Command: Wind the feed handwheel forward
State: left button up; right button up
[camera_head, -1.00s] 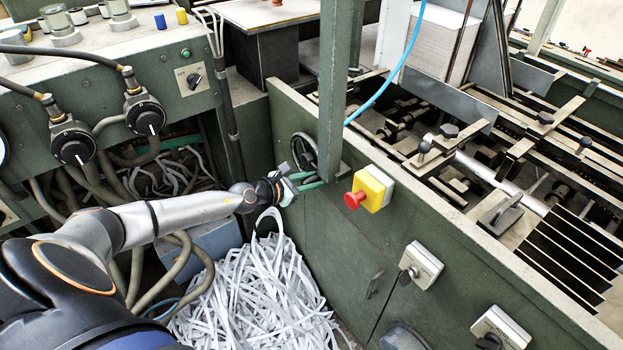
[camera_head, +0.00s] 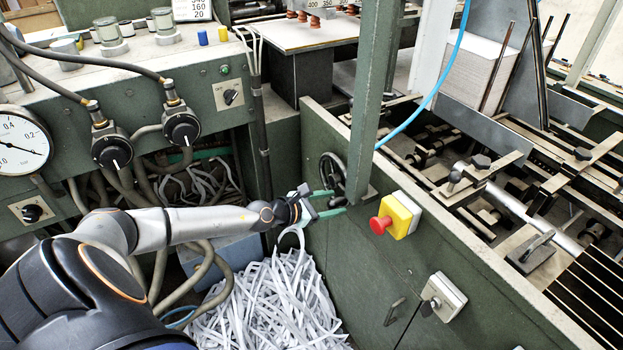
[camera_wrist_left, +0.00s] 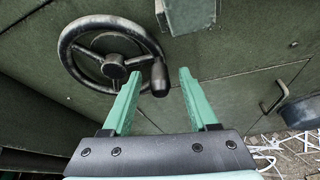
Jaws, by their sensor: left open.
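My left gripper (camera_head: 338,202) is open and empty, just in front of and below the wheel. In the left wrist view its two green fingers (camera_wrist_left: 158,78) point towards the panel, with the handle appearing between them; I cannot tell the remaining depth. My right gripper is out of view.
A green post (camera_head: 371,100) stands right beside the wheel. A yellow box with a red button (camera_head: 396,216) sits to the right. Paper strips (camera_head: 270,300) are heaped below. Hoses and a gauge (camera_head: 20,143) are at the left.

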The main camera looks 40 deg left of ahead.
pick_arm(q)
jog(key=b+v, duration=0.1)
jog(key=v, duration=0.9)
jog(key=shift+b, duration=0.3)
jog(key=s+d+f+m+g, duration=0.1)
jog(key=s+d+f+m, duration=0.4)
jog(key=m, duration=0.5)
jog(key=s+d+f+m+g+p, duration=0.1)
jog(key=s+d+f+m, duration=0.5)
jog(key=d+m, duration=0.3)
jog(key=s+d+f+m+g+y, duration=0.1)
jog(key=s+d+f+m, duration=0.4)
jog(key=m, duration=0.8)
jog(key=s+d, duration=0.1)
jog(key=d, duration=0.2)
jog(key=shift+f+g, duration=0.35)
jog(key=shift+g, duration=0.05)
